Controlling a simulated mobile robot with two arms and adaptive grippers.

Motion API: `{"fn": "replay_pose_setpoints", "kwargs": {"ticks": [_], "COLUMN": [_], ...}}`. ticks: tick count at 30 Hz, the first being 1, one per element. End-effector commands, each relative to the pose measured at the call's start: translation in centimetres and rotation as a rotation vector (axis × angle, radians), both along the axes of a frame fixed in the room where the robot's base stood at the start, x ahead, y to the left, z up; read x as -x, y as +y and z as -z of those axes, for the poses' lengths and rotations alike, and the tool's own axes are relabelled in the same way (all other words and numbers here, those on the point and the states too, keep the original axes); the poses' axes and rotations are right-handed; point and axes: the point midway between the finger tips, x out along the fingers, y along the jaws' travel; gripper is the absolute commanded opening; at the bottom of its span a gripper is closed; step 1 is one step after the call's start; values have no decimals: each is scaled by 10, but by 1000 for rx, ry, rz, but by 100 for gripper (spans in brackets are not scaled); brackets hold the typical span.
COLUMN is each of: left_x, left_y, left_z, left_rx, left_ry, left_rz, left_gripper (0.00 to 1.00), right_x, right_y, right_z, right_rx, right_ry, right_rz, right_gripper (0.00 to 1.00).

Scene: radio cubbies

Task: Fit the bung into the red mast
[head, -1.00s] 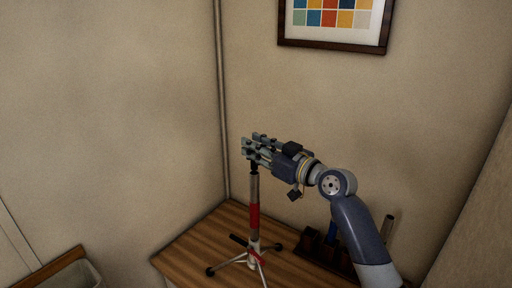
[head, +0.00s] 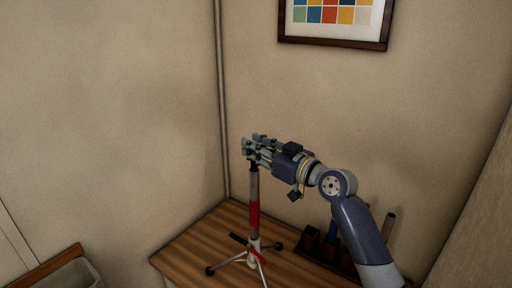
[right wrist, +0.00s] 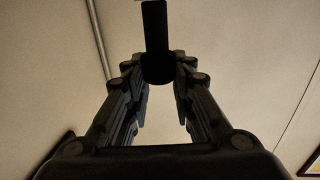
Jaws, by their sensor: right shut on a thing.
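The red mast (head: 254,213) stands upright on a small tripod on the wooden top. It is a grey tube with a red band and a white lower part. My right gripper (head: 253,150) is at the top of the mast, shut on the bung. In the head view the dark bung (head: 254,167) shows just under the fingers, in line with the tube; how deep it sits cannot be told. In the right wrist view the black bung (right wrist: 156,30) is between the fingertips (right wrist: 159,72). The mast cannot be made out there. My left gripper is not in view.
The wooden top (head: 205,248) is bare left of the tripod. A dark rack (head: 312,243) with a blue item and a grey tube (head: 389,226) stands at right, partly behind my arm. Walls close in behind and at left. A bin (head: 75,274) is low at left.

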Motion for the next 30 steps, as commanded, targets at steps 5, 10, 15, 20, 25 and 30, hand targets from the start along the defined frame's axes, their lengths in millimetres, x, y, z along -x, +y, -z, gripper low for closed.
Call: {"fn": "replay_pose_setpoints", "kwargs": {"ticks": [5, 10, 15, 20, 25, 30], "left_x": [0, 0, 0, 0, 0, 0], "left_y": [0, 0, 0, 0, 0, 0], "left_z": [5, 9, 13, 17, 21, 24], "left_rx": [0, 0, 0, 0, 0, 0], "left_ry": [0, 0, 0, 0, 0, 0], "left_rz": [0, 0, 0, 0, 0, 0], "left_gripper": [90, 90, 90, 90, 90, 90], "right_x": [0, 0, 0, 0, 0, 0], "right_y": [0, 0, 0, 0, 0, 0], "right_z": [6, 10, 15, 19, 23, 27], "right_rx": [0, 0, 0, 0, 0, 0], "right_ry": [0, 0, 0, 0, 0, 0], "right_rz": [0, 0, 0, 0, 0, 0], "right_gripper": [3, 3, 3, 3, 3, 3]}}
